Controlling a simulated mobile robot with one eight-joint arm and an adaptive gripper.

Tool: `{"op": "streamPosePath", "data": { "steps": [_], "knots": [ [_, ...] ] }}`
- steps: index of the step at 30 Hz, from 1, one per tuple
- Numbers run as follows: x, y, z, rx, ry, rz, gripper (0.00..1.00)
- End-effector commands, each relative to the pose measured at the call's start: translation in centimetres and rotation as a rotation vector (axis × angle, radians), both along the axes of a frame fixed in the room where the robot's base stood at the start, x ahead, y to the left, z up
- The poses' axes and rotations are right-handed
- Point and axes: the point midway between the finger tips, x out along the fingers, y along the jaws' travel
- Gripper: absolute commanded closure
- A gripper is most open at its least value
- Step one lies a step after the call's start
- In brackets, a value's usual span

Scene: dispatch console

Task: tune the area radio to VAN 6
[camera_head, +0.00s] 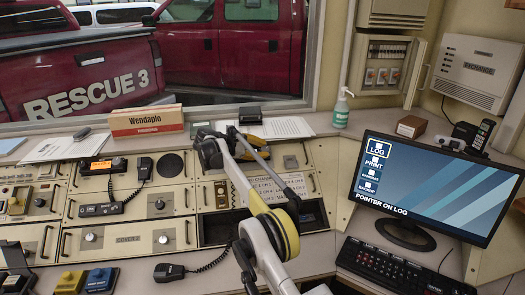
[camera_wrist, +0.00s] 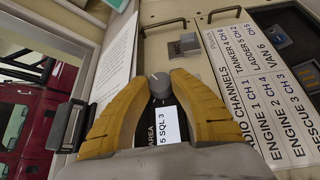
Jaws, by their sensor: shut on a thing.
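In the wrist view the two yellow fingers of my gripper (camera_wrist: 160,78) are closed on the sides of a small grey knob (camera_wrist: 159,88). A dark panel below the knob carries the word AREA and a white readout (camera_wrist: 168,126) that shows "5 SQL 3". A white radio channel card (camera_wrist: 262,85) beside it lists engines, a tanker, a ladder and VAN 6.
A monitor (camera_head: 430,190) reading "POINTER ON LOG" and a keyboard (camera_head: 395,270) are at right. A handset radio (camera_head: 105,185) is at left. A Wendaplo box (camera_head: 147,122) stands behind.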

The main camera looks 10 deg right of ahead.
Motion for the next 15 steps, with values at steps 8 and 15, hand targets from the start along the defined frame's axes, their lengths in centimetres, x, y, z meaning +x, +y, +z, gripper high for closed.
{"op": "streamPosePath", "data": {
  "steps": [8, 15],
  "knots": [
    [-0.11, -0.28, -0.24, 0.001, 0.003, -0.007, 0.55],
    [-0.05, -0.15, -0.12, 0.001, 0.002, -0.003, 0.47]
  ]
}}
